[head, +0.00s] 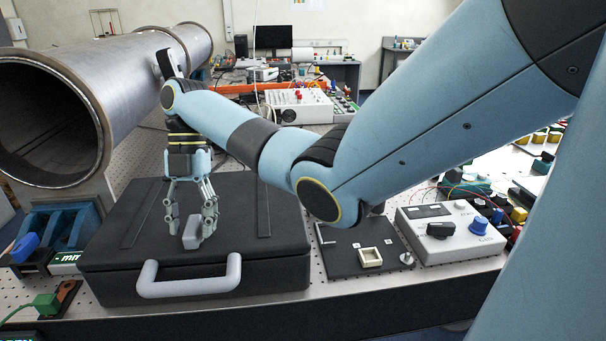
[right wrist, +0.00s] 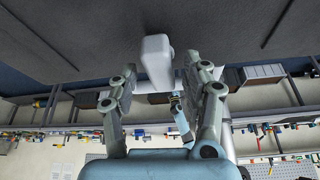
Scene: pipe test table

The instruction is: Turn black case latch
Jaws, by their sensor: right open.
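The black case (head: 255,215) lies shut on the table, with a grey carry handle (head: 190,286) on its front. A light grey latch (head: 192,232) sits near the front edge of the lid, above the handle. In the right wrist view the latch (right wrist: 157,60) is a rounded grey block against the dark lid. My right gripper (head: 190,222) points down over the latch with its fingers open, one on either side. In the right wrist view the fingers (right wrist: 160,78) straddle the latch; I cannot tell whether they touch it. My left gripper is not in view.
A large metal pipe (head: 120,75) lies behind and left of the case. A black panel (head: 350,262) and a grey control box with knobs (head: 455,240) stand on the right. A blue block (head: 60,222) is at the left. The table's front edge is close to the case.

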